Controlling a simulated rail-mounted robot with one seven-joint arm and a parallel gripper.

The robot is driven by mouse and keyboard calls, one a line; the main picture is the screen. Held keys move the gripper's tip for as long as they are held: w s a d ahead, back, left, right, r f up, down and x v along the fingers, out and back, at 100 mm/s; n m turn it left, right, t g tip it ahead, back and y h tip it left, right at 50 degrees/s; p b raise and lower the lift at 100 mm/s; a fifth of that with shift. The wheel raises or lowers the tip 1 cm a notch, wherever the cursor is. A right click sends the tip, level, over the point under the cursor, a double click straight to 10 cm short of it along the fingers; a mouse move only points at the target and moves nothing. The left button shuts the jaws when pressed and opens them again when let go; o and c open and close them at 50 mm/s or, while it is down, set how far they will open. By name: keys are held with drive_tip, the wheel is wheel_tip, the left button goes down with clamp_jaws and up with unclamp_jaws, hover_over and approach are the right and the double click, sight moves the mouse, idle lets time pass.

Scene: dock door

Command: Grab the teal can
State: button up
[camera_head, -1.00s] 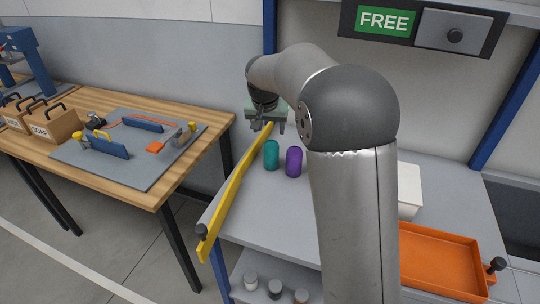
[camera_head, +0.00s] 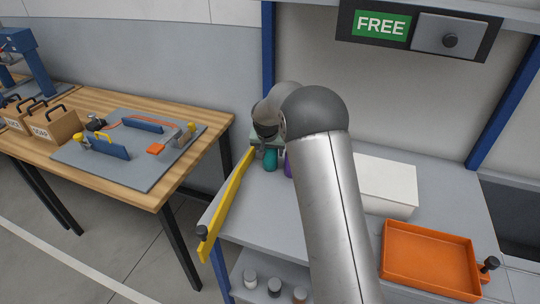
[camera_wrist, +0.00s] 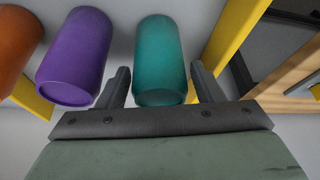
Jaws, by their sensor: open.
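The teal can (camera_wrist: 160,62) lies between the two fingers of my gripper (camera_wrist: 162,88) in the wrist view, with a gap visible on both sides. My gripper is open and not closed on the can. In the head view the teal can (camera_head: 270,160) stands on the grey shelf top, with its upper part hidden by my gripper and wrist. A purple can (camera_wrist: 76,58) is just left of my left finger in the wrist view. In the head view only a sliver of the purple can (camera_head: 288,165) shows beside my arm.
An orange can (camera_wrist: 15,45) is at the wrist view's left edge. A yellow bar (camera_head: 226,205) runs along the shelf's left edge, close to the teal can. A white box (camera_head: 388,185) and an orange tray (camera_head: 432,225) stand to the right of my arm.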

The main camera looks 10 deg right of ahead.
drive_tip(key=shift+x, duration=1.5)
drive_tip(key=c, duration=0.9)
drive_tip(key=shift+r, duration=0.1)
